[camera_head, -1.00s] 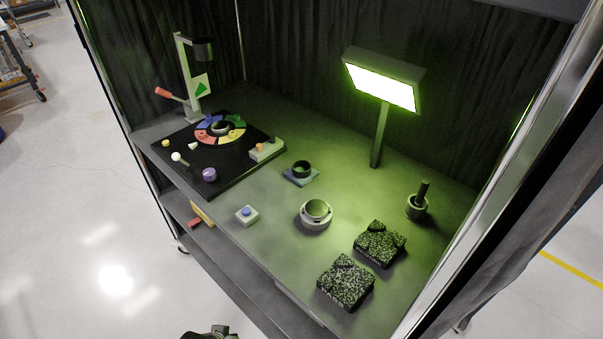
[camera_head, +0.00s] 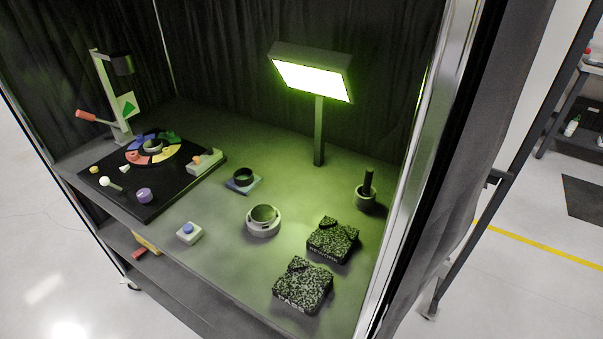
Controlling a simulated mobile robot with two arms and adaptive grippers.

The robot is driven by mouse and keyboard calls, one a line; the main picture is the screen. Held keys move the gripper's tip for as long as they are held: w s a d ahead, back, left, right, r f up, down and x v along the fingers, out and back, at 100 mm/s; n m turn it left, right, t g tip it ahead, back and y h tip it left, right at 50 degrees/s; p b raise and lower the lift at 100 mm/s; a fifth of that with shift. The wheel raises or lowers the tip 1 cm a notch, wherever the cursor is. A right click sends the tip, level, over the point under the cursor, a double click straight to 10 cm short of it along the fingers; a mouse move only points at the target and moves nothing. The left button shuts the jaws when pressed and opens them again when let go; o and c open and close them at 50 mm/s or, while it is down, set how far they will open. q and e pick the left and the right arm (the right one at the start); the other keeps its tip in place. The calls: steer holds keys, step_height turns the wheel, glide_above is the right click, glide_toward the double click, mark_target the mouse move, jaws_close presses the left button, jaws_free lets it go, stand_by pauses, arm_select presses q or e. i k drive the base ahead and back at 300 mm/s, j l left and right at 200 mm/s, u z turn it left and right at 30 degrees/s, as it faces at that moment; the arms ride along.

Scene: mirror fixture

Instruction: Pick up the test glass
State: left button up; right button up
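I cannot tell for sure which item is the test glass. A round greenish disc sits in a white ring holder (camera_head: 264,229) mid-table. At the right, a dark upright handle (camera_head: 368,182) stands in a round grey holder (camera_head: 366,203). Neither of my grippers shows in the head view.
Two speckled foam blocks (camera_head: 333,238) (camera_head: 303,284) lie at the front right. A lit lamp (camera_head: 313,75) stands behind. A black board (camera_head: 133,207) with a coloured dial and a lever stand (camera_head: 113,100) is at left. A blue-button box (camera_head: 189,233) is near the front edge.

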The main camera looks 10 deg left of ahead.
mark_target(243, 176)
steer(key=j+z, duration=1)
steer(key=k+j+z, duration=0.15)
steer(key=j+z, duration=0.35)
